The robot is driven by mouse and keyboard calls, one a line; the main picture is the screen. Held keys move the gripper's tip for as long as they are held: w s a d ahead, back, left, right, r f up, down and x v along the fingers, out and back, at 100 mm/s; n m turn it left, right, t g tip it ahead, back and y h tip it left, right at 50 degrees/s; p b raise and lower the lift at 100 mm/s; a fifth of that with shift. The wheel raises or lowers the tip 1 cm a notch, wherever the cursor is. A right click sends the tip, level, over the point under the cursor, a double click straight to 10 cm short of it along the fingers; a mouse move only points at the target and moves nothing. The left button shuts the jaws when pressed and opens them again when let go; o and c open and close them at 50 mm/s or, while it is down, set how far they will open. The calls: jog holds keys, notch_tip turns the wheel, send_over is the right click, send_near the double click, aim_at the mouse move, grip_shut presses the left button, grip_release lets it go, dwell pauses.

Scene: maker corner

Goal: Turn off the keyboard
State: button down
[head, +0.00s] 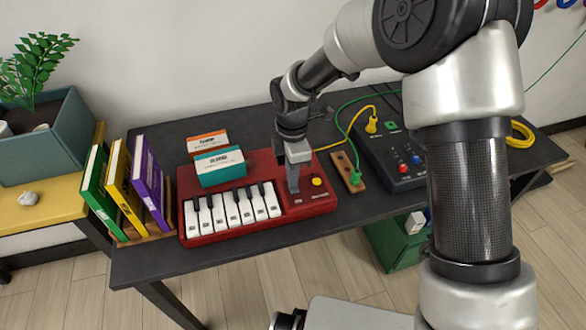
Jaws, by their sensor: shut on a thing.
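The red keyboard (215,233) with white and black keys lies near the front edge of the dark table. Its right end is a control panel with a yellow round button (317,182) and small labels too tiny to read. My gripper (294,188) points down onto this panel, just left of the yellow button. Its fingers are shut on a small control of the keyboard, which they hide. The control's position cannot be made out.
Teal (220,166) and orange (207,143) boxes stand behind the keys. Green, yellow and purple books (122,190) stand at left. A wooden strip (347,172) with a green plug and a dark panel (385,150) with cables are close on the right.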

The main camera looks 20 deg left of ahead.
jog(key=shift+s+d+f, duration=0.15)
jog(key=shift+f, duration=0.6)
jog(key=shift+s+d, duration=0.45)
jog(key=shift+s, duration=0.15)
jog(key=shift+r, duration=0.1)
notch_tip(320, 180, up, 15)
jog(key=p, duration=0.4)
jog(key=shift+w+a+r+p, duration=0.15)
jog(key=shift+w+a+p, duration=0.2)
